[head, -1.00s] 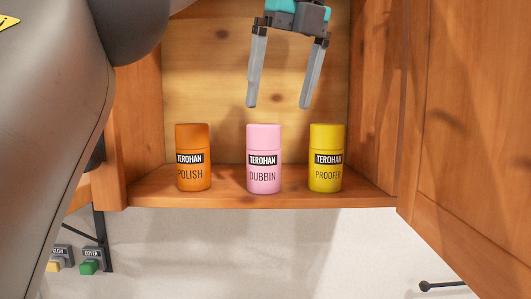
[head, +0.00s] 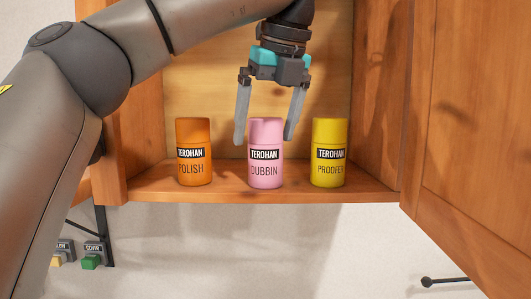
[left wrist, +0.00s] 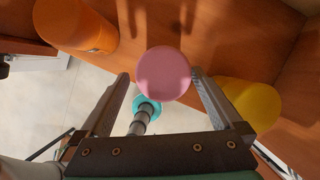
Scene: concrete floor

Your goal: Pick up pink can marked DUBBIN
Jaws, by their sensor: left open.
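The pink can marked DUBBIN (head: 265,165) stands upright on the wooden cabinet shelf, between two other cans. My left gripper (head: 264,140) is open and points down over it, with one finger on either side of the can's top in the head view. In the left wrist view the round pink top of the DUBBIN can (left wrist: 164,73) shows between and just beyond the fingertips of my left gripper (left wrist: 160,75). The right fingertip looks very near the can; I cannot tell whether it touches. My right gripper is not in view.
An orange POLISH can (head: 194,165) stands to the left and a yellow PROOFER can (head: 330,165) to the right, near the right finger. The cabinet door (head: 470,120) is open at the right. Green (head: 92,261) and yellow buttons are below left.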

